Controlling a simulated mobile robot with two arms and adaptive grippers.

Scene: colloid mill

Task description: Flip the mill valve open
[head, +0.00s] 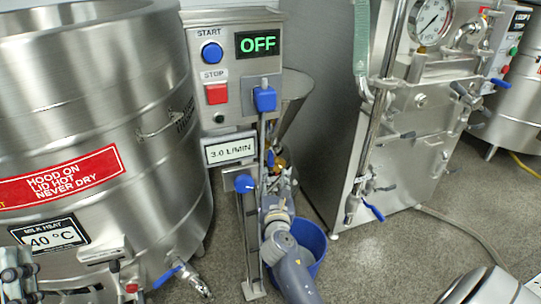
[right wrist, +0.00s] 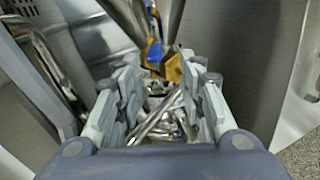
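The colloid mill stands behind the control post, with its steel hopper (head: 294,100) showing to the right of the box. An orange and blue fitting (right wrist: 173,66) at the mill shows ahead of my right fingers in the right wrist view. My right gripper (right wrist: 160,100) is open, its two fingers apart around a cluster of shiny metal rods or pipes (right wrist: 162,120). I cannot tell whether it touches them, or which part is the valve lever. In the head view my right arm and gripper (head: 277,188) largely hide the mill's lower part. My left gripper (head: 20,272) is partly in view at the lower left.
The control box (head: 235,70) reads OFF, with a blue knob (head: 264,98) on its front. A blue bucket (head: 309,240) stands beside my right arm. A steel kettle (head: 90,110) is at left, a steel machine (head: 405,130) at right.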

